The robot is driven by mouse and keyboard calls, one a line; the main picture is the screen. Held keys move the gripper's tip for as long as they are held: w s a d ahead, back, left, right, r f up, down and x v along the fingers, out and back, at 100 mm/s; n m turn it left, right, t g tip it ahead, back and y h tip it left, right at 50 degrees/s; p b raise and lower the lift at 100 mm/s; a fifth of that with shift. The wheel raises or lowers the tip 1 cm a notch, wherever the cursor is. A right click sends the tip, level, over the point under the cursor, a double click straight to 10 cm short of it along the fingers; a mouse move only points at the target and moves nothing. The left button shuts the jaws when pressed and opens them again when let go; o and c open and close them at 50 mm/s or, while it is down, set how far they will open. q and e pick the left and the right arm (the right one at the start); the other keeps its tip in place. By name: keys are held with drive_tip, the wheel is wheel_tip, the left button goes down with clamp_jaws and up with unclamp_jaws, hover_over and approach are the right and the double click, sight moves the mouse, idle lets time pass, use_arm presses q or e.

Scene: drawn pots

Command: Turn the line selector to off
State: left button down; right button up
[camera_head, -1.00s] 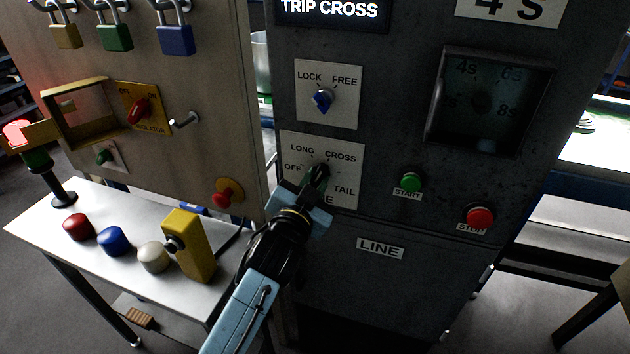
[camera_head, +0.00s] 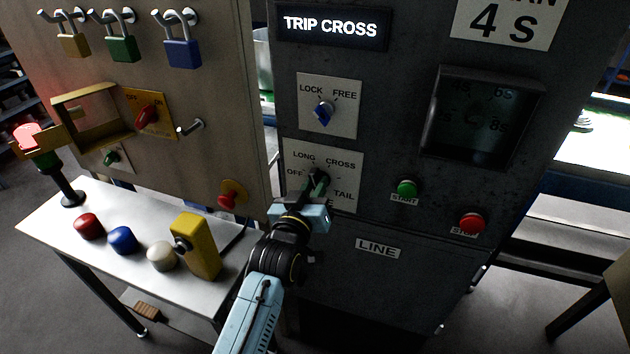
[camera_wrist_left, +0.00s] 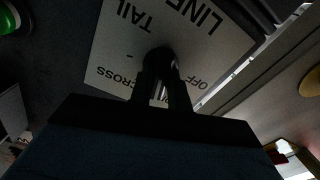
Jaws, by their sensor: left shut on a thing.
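The line selector is a dark knob (camera_head: 320,176) on a white plate (camera_head: 347,174) marked LONG, CROSS, OFF and TAIL, on the dark cabinet's front. My left gripper (camera_head: 316,188) reaches it from below, its fingers shut on the knob. In the left wrist view the fingers (camera_wrist_left: 163,85) close around the dark knob (camera_wrist_left: 160,58), and the plate (camera_wrist_left: 112,52) appears upside down. The fingers hide part of the knob and the plate's lower lettering, so I cannot tell which label it points to. My right gripper is not in view.
A blue LOCK/FREE knob (camera_head: 323,113) sits just above. A green START button (camera_head: 407,188) and red STOP button (camera_head: 471,223) are to the right. The display (camera_head: 330,27) reads TRIP CROSS. A white table (camera_head: 105,235) with coloured domes stands left of my arm.

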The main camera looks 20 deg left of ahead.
use_arm(q)
drive_tip(key=shift+n+p, duration=0.3)
drive_tip(key=shift+n, duration=0.3)
drive_tip(key=c, duration=1.3)
unclamp_jaws()
drive_tip(key=s, duration=0.4)
drive_tip(key=s+b, duration=0.1)
drive_tip(key=s, duration=0.8)
drive_tip(key=shift+s+a, duration=0.2)
drive_tip(key=shift+a, duration=0.05)
